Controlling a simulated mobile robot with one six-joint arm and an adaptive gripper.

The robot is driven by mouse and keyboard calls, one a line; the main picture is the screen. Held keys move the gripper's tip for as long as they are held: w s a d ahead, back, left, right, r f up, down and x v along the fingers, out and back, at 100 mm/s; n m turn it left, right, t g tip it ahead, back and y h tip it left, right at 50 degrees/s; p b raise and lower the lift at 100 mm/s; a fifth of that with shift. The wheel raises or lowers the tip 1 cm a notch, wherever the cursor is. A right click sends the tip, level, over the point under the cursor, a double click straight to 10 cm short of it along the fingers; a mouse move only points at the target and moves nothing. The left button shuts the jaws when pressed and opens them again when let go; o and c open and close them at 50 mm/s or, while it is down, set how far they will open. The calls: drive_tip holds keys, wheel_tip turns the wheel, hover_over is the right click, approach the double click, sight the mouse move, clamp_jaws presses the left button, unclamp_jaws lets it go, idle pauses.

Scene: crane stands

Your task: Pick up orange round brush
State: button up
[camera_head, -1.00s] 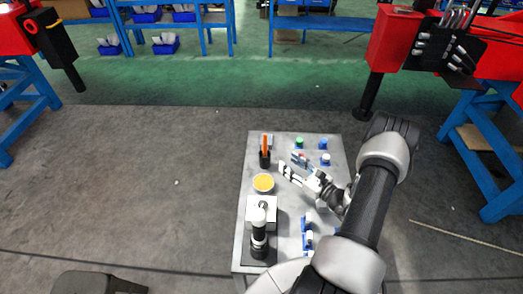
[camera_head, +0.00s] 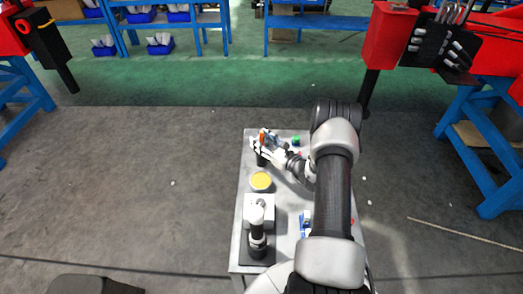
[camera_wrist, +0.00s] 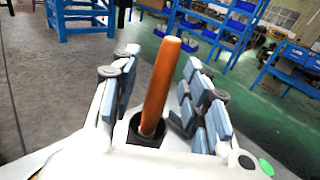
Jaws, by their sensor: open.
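The orange round brush (camera_wrist: 162,85) stands tilted slightly in a black holder (camera_wrist: 147,133) on the grey table. In the head view the brush (camera_head: 262,139) shows only in part, at the table's far left, with my gripper in front of it. My gripper (camera_wrist: 160,95) is open, with one finger on each side of the brush in the wrist view. The fingers look apart from the brush. In the head view my gripper (camera_head: 262,143) is at the brush's height, just above the black holder.
A yellow round dish (camera_head: 260,181) sits on the table (camera_head: 242,218) nearer than the holder. A white and black device (camera_head: 257,228) stands at the near left. A green-capped item (camera_head: 296,141) is right of my gripper. Blue shelves (camera_head: 205,18) stand far behind.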

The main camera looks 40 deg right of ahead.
drive_tip(key=shift+w, duration=0.25)
drive_tip(key=shift+s, duration=0.1)
clamp_jaws()
